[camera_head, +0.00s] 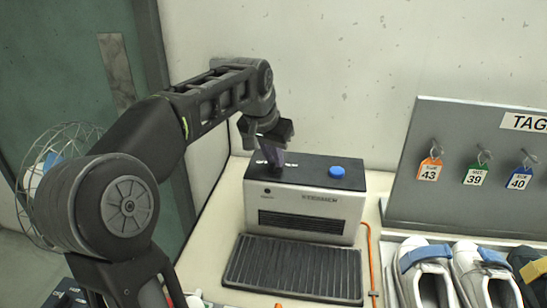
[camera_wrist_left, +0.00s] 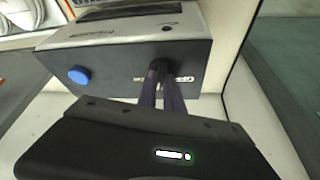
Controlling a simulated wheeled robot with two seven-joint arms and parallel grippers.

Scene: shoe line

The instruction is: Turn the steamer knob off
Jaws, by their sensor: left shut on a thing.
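The steamer (camera_head: 305,206) is a box with a light front and a black top, standing on a pale table by the wall. My left gripper (camera_head: 271,155) reaches down from above onto the left part of its top. In the left wrist view the two fingers (camera_wrist_left: 162,88) are shut on the dark steamer knob (camera_wrist_left: 160,65), which they mostly cover. A blue button (camera_head: 336,171) sits on the right part of the steamer's top and also shows in the left wrist view (camera_wrist_left: 79,75). My right gripper is not in view.
A black ribbed mat (camera_head: 293,268) lies in front of the steamer. An orange cord (camera_head: 370,262) runs down its right side. A grey tag board (camera_head: 440,150) with hanging size tags stands at right, with white shoes (camera_head: 432,272) below it. A wire basket (camera_head: 75,140) is at far left.

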